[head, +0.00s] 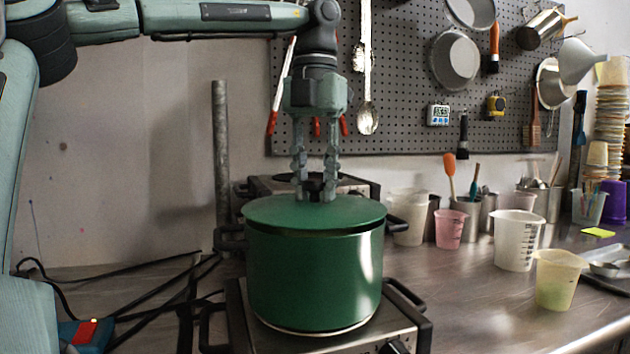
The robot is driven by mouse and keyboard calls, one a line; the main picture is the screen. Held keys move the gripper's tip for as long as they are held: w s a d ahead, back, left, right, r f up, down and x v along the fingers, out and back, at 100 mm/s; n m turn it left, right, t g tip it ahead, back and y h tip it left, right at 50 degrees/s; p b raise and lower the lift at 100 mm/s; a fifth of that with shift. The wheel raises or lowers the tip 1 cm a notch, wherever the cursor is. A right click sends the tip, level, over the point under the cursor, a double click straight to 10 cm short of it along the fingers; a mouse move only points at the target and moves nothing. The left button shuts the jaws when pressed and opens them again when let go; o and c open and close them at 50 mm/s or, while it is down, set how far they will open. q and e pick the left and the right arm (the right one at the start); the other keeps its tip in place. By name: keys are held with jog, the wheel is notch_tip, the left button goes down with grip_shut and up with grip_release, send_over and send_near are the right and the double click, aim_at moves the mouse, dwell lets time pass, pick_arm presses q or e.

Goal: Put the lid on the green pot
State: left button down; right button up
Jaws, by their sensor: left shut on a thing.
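The green pot (315,275) stands on a burner in the middle of the head view. The green lid (280,211) is at the pot's mouth and covers the opening from this angle. A dark line shows under the lid's front edge, most clearly toward the right. I cannot tell whether the lid rests fully on the rim. My left gripper (315,190) points straight down from above, shut on the lid's dark knob, which is partly hidden between the fingers. My right gripper is not in view.
The pot's burner (395,330) has side handles, and another burner (355,186) stands behind. To the right are a white measuring jug (516,240), a pink beaker (449,229) and a greenish beaker (557,280). A pegboard (400,80) with tools hangs behind.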

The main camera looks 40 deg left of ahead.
pick_arm(q)
jog(key=shift+f, duration=0.5)
jog(key=c, duration=1.1)
grip_release()
notch_tip(320, 180, up, 12)
jog(key=shift+r, duration=0.1)
